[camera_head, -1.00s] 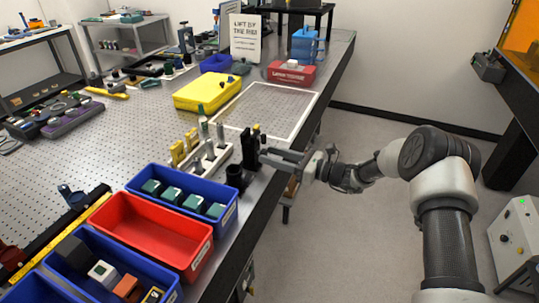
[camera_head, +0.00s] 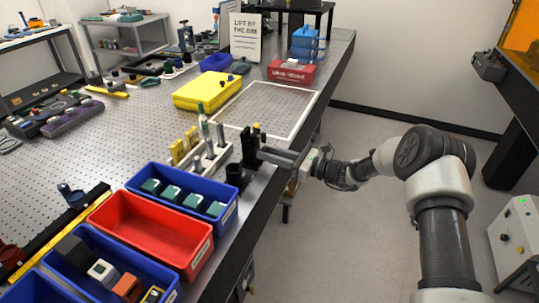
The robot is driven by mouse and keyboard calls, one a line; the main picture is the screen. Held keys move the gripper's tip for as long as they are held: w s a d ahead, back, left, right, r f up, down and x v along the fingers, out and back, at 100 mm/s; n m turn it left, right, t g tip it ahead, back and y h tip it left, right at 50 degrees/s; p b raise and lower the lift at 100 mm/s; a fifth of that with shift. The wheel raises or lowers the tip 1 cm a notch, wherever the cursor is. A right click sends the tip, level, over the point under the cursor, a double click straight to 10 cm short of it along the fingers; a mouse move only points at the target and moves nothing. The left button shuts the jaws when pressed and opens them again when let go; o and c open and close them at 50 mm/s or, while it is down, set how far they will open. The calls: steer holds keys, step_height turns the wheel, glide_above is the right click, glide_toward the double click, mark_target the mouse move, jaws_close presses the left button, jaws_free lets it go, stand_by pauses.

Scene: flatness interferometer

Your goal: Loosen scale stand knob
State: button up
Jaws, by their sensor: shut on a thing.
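The scale stand is a dark upright block (camera_head: 249,148) near the right edge of the perforated bench, with a small yellow-topped piece at its top. My gripper (camera_head: 264,153) reaches in from the right, fingers level, with its tips at the right side of this stand. It is shut on a small part there, which I take to be the stand's knob. The fingers hide the knob, so its turn and tightness cannot be seen.
A short black cylinder (camera_head: 236,174) stands just in front of the stand. A white holder with metal posts (camera_head: 209,160) is to its left. Blue bins (camera_head: 233,218) and a red bin (camera_head: 152,238) fill the near bench. A white-framed area (camera_head: 268,107) behind is clear.

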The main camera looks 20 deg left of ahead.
steer(key=n+b, duration=0.2)
steer(key=b, duration=0.1)
steer(key=shift+f+n, duration=0.25)
steer(key=shift+n, duration=0.05)
steer(key=n+b, duration=0.6)
steer(key=b, duration=0.1)
steer(key=n+b, duration=0.6)
steer(key=b, duration=0.1)
steer(key=shift+n, duration=0.3)
steer(key=shift+r+n+b, duration=0.1)
steer(key=shift+n+b, duration=1)
steer(key=shift+b, duration=0.15)
steer(key=shift+r, duration=0.1)
steer(key=o, duration=1)
steer(key=shift+o, duration=0.2)
steer(key=shift+r, duration=0.1)
